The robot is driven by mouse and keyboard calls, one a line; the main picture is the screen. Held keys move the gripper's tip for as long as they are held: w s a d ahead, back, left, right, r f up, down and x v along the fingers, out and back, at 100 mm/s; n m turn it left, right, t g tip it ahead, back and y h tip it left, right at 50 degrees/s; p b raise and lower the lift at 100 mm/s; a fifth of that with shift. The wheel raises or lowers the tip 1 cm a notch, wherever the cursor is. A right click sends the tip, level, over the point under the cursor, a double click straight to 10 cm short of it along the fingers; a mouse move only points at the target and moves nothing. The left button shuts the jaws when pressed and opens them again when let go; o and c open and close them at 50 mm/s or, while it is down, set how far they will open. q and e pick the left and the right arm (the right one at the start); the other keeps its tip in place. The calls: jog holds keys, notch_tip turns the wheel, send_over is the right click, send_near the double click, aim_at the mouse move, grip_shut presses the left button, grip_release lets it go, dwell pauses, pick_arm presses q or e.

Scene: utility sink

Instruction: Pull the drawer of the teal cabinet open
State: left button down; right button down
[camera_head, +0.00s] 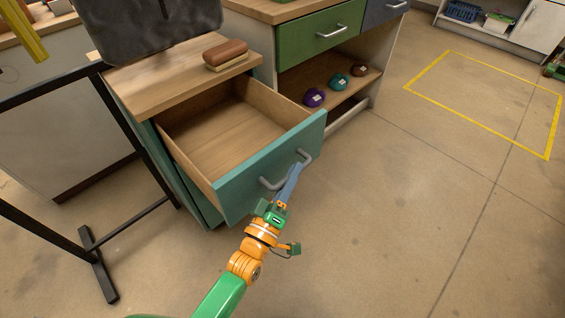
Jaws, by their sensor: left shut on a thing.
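The teal cabinet (195,190) stands at the left with a wooden top. Its drawer (240,183) is pulled well out, and the bare wooden inside shows empty. A grey bar handle (268,184) sits on the teal drawer front. My left gripper (296,170) reaches up from below and is shut on the handle near its right part. The fingers cover part of the handle. My right gripper is not in view.
A black metal frame (135,130) stands at the left. A green-drawer cabinet (320,35) is behind.

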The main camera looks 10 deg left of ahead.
pick_arm(q)
jog(key=shift+s+d, duration=0.1)
jog(key=c, duration=0.8)
grip_release()
jog(key=shift+c, duration=0.2)
jog(key=v, duration=0.7)
jog(key=shift+f, duration=0.1)
